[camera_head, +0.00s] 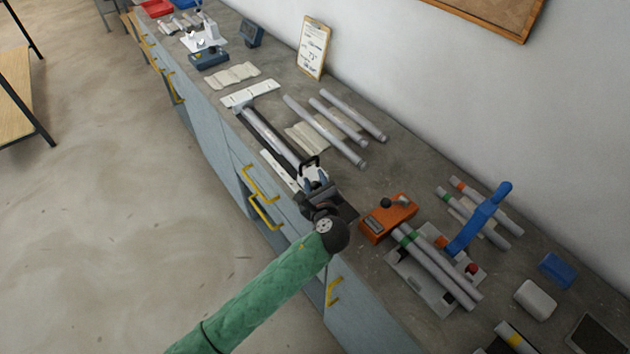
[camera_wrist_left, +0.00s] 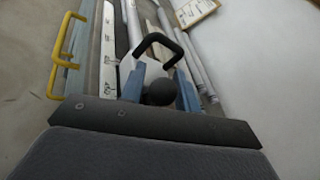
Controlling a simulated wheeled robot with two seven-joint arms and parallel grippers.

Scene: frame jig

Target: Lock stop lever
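My left gripper (camera_head: 318,178) is over a bench-top jig, with its blue fingers pointing at the jig's near end. In the left wrist view the two fingers (camera_wrist_left: 161,88) stand apart, on either side of a round black knob (camera_wrist_left: 160,93). I cannot tell whether they touch it. A black U-shaped handle (camera_wrist_left: 158,41) rises just beyond the knob; it also shows in the head view (camera_head: 309,161). The jig's long rail (camera_head: 268,133) runs away from the gripper. The lever's shaft is hidden by the gripper. My right gripper is out of view.
An orange block (camera_head: 389,219) with a black knob sits right of the gripper. Loose tubes (camera_head: 335,130) lie behind the rail. Yellow drawer handles (camera_head: 264,212) stick out from the bench front.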

